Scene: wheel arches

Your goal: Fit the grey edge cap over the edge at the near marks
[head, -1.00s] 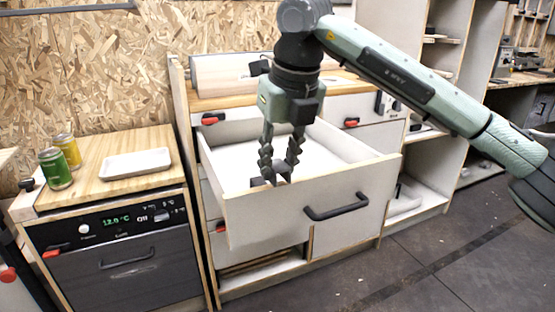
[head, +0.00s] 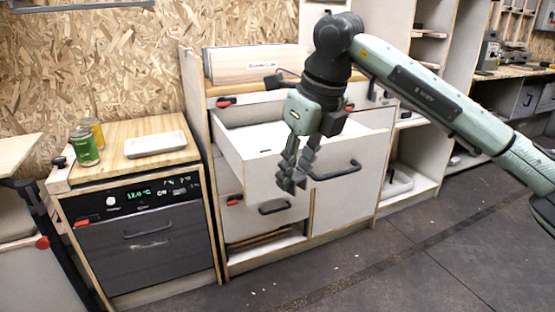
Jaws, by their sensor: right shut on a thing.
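My right gripper (head: 293,186) hangs pointing down in front of the open drawer's front panel. It is shut on the grey edge cap (head: 287,183), which is small and hard to tell apart from the dark fingers. The white drawer (head: 350,188) is pulled out, with a black bar handle on its front and thin top edges on its walls. From this view I cannot tell how far the cap is from the drawer. I cannot make out any marks on an edge. My left gripper is not in view.
Left of the drawer cabinet stands an oven unit (head: 148,240) with a wooden top. On it are a green can (head: 84,148), a yellow can (head: 96,130) and a white tray (head: 155,145). Open shelves stand to the right. The dark floor (head: 400,270) in front is clear.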

